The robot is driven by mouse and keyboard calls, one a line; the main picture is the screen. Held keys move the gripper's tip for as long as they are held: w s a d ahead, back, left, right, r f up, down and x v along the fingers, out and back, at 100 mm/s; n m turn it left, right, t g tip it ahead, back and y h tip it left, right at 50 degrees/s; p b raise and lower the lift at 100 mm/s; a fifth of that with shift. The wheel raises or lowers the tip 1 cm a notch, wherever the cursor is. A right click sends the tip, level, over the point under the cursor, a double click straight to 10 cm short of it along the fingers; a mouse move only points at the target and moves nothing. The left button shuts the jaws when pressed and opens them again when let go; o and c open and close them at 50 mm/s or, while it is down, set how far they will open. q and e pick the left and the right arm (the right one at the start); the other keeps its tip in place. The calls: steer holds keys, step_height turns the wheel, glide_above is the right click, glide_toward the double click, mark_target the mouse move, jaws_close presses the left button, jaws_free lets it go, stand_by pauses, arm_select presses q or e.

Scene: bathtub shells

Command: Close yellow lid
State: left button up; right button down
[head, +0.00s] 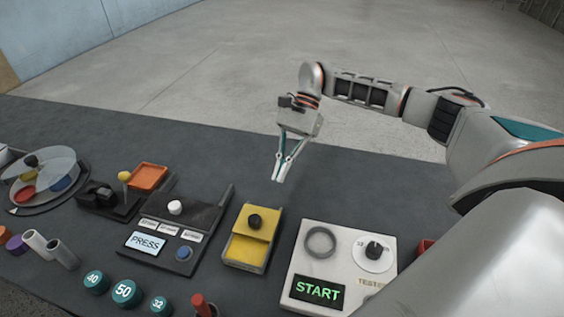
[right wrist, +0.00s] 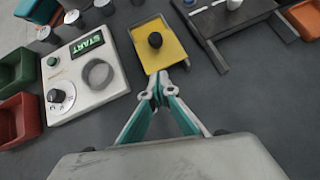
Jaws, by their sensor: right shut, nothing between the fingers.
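The yellow lid (head: 263,228) with a round black knob (head: 254,221) lies over the far part of a small yellow box (head: 245,250) on the table. The near part of the box shows uncovered beyond the lid's front edge. In the right wrist view the lid (right wrist: 172,58) and its knob (right wrist: 155,40) are just ahead of the fingertips. My right gripper (head: 278,180) is shut and empty, pointing down beyond the far edge of the box; its fingertips also show in the right wrist view (right wrist: 158,88). Whether the tips touch the box is unclear. My left gripper is not in view.
A white panel (head: 296,268) with a START display, ring and dial stands right of the box. A dark panel (head: 205,220) with a PRESS display stands left. Numbered teal knobs (head: 125,292) are in front. The table behind the box is clear.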

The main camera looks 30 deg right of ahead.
mark_target(256, 236)
steer(key=p+x, duration=0.1)
steer(key=x, duration=0.4)
steer(key=shift+a, duration=0.2)
steer(key=shift+s+a+f+p, duration=0.1)
steer(key=shift+s+a+p, duration=0.35)
steer(key=shift+a, duration=0.45)
steer(key=shift+s+a+f+p, duration=0.1)
steer(key=shift+s+a+p, duration=0.1)
steer(key=shift+s+a, duration=0.55)
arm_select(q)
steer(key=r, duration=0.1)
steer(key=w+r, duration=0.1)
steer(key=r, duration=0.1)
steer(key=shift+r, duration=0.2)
arm_select(e)
steer(key=shift+w+a, duration=0.2)
steer(key=shift+w, duration=0.05)
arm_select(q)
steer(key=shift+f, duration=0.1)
